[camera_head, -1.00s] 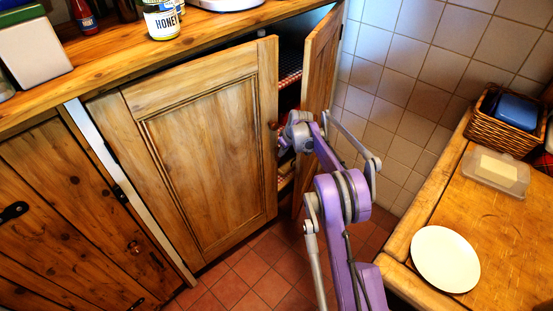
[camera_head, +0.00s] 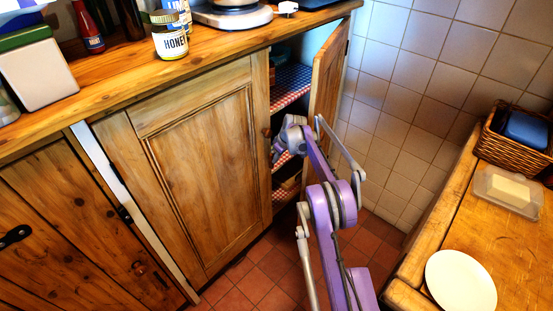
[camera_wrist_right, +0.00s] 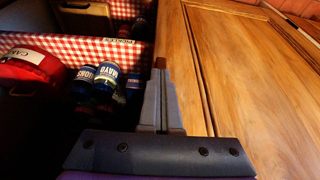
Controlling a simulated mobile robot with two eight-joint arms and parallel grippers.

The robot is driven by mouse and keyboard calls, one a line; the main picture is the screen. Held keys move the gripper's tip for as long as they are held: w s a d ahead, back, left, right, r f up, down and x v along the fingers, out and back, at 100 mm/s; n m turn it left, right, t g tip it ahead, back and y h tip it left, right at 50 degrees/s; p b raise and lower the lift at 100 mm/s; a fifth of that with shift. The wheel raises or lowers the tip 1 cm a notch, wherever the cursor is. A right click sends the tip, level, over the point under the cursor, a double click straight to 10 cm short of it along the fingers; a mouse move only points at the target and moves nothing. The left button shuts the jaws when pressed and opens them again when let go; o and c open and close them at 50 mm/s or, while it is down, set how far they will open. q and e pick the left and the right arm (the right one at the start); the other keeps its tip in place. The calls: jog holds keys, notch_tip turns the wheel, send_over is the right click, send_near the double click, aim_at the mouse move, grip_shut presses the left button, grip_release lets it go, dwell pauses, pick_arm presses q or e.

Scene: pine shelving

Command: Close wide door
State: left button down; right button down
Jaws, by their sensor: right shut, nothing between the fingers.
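The wide panelled wooden door (camera_head: 205,165) stands on the left of the cabinet in the head view, nearly in line with the cabinet front. I cannot tell whether it is fully flush. It also fills the right of the right wrist view (camera_wrist_right: 245,75). My right gripper (camera_head: 277,155) is at the door's free edge, in front of the open cabinet bay. In the wrist view its fingers (camera_wrist_right: 160,85) are together and empty, beside the door's edge; contact is unclear. A small brown knob (camera_head: 267,132) shows near that edge. My left gripper is not in view.
The other cabinet door (camera_head: 330,75) stands open on the right near the tiled wall. A wooden table (camera_head: 440,220) with a plate (camera_head: 461,282) stands at right.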

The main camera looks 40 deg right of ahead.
jog(key=shift+w+a+r, duration=0.15)
jog(key=shift+w+r, duration=0.1)
jog(key=shift+w, duration=0.2)
notch_tip(320, 180, up, 10)
jog(key=p, duration=0.1)
jog(key=shift+s+f, duration=0.2)
jog(key=shift+s, duration=0.15)
